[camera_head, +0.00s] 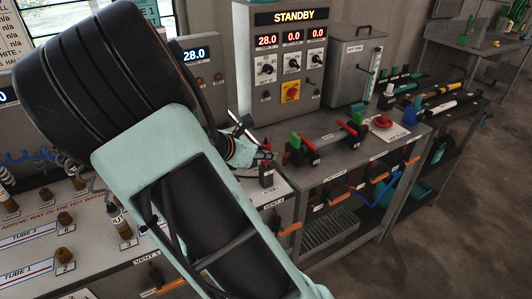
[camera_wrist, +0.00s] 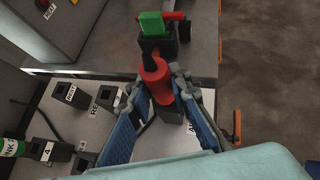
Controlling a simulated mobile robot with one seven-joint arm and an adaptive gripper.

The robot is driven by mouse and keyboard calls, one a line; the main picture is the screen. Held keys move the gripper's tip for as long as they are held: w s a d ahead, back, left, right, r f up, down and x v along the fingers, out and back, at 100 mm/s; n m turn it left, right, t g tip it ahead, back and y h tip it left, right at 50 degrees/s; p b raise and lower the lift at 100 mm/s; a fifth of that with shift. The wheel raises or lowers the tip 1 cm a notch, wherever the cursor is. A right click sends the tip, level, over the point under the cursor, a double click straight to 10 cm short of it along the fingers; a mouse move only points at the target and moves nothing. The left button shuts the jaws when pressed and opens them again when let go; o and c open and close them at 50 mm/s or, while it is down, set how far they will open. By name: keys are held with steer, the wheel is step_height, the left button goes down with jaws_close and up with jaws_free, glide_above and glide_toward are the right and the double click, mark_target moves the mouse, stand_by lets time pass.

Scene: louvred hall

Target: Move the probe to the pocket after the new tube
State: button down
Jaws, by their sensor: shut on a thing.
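My gripper (camera_wrist: 160,95) has its two blue-padded fingers on either side of a red piece with a black top (camera_wrist: 155,75), and is shut on it. This piece may be the probe; I cannot tell for sure. A dark block (camera_wrist: 170,112) shows just under it, and I cannot tell whether the piece is seated in it. In the head view my gripper (camera_head: 258,154) is partly hidden by my arm, above a red and black piece (camera_head: 267,178).
A block with a green top and red bar (camera_wrist: 155,25) stands just beyond my gripper. Several dark square sockets (camera_wrist: 60,152) stand at left in the wrist view. A STANDBY panel (camera_head: 290,55) and grey tank (camera_head: 355,65) stand behind. Open floor (camera_head: 450,200) lies at right.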

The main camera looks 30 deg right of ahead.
steer(key=shift+r, duration=0.1)
step_height(320, 180, up, 12)
steer(key=p, duration=1.1)
steer(key=shift+r, duration=0.25)
steer(key=shift+f, duration=0.1)
